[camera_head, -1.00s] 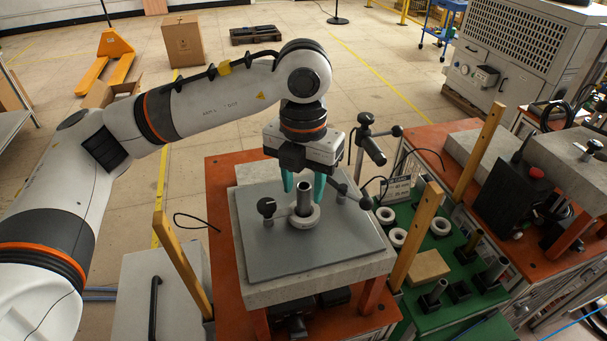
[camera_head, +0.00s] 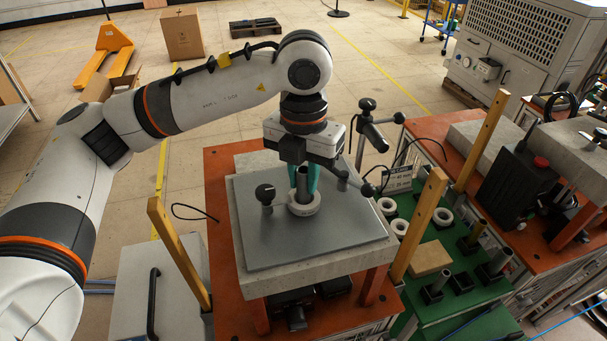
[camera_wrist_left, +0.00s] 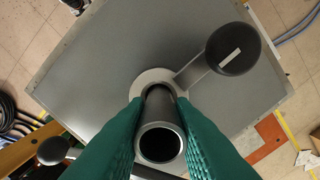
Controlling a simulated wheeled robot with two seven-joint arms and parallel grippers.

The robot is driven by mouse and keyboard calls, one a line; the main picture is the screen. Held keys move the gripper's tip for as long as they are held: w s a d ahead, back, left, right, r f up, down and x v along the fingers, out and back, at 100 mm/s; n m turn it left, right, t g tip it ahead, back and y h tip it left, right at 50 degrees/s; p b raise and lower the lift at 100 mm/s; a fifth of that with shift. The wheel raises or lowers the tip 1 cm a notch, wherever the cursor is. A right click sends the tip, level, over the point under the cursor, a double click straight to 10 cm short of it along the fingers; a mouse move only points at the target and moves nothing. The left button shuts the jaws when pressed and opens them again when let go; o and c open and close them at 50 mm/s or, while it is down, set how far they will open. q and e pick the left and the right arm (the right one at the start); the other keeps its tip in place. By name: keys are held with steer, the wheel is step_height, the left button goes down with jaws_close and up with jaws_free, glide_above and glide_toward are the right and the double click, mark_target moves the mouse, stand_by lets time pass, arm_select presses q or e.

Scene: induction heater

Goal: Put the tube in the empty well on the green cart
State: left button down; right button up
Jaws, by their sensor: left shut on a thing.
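The grey metal tube (camera_head: 303,178) stands upright in a white ring (camera_head: 304,208) on the grey plate of the heater table. My left gripper (camera_head: 305,184) is over it from above, its teal fingers shut on the tube's upper part. In the left wrist view the tube's open end (camera_wrist_left: 160,144) shows between the two teal fingers (camera_wrist_left: 160,135), and the ring (camera_wrist_left: 153,77) is below. The green cart (camera_head: 440,312) is to the right. It holds a black, seemingly empty well (camera_head: 461,284) among wells with tubes. My right gripper is not in view.
Wooden posts (camera_head: 420,225) rise between table and cart. White rings (camera_head: 443,217) and a wooden block (camera_head: 430,258) lie on the cart.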

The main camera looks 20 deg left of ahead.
arm_select(q)
step_height(320, 180, up, 9)
steer(key=p, duration=0.4)
steer(key=shift+f, duration=0.15)
stand_by(0.9)
steer(key=shift+f, duration=0.1)
